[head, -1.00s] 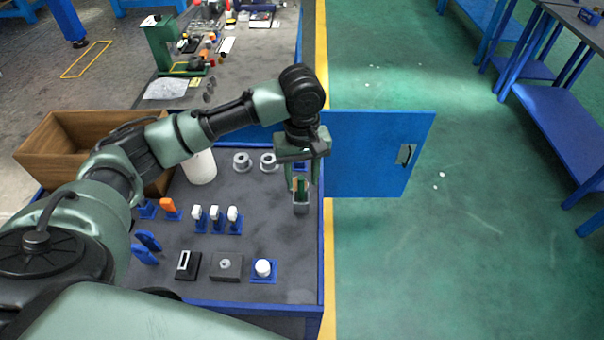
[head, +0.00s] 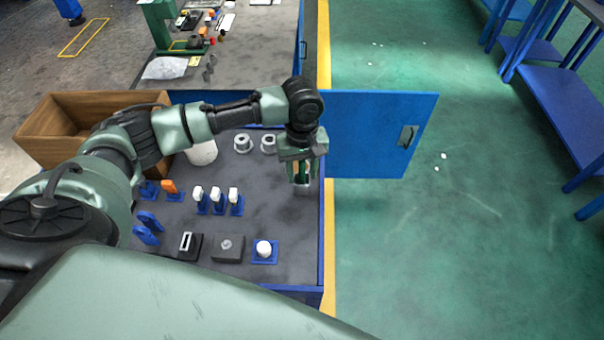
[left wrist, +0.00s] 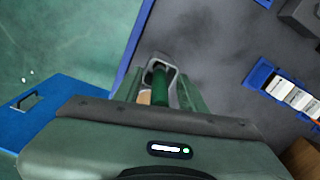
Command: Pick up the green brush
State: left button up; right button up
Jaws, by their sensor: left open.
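The green brush (left wrist: 160,84) stands in a grey holder (left wrist: 158,57) near the right edge of the workbench top. A tan piece (left wrist: 145,97) shows beside the green part in the left wrist view. My left gripper (head: 304,178) is above the holder, pointing down. Its open fingers are on either side of the brush, with no clear sign of contact. In the head view the fingers hide most of the brush, and only the lower part of the holder (head: 303,189) shows. My right gripper is not in view.
Several white-topped items in blue stands (head: 217,201) are left of the gripper. Two grey rings (head: 243,143) and a white cylinder (head: 202,153) stand behind. A wooden box (head: 60,130) is at far left. A blue door (head: 375,135) juts out right.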

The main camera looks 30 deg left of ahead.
pick_arm(q)
grip_shut()
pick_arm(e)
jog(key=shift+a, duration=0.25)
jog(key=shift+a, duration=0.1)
pick_arm(q)
jog(key=shift+r, duration=0.1)
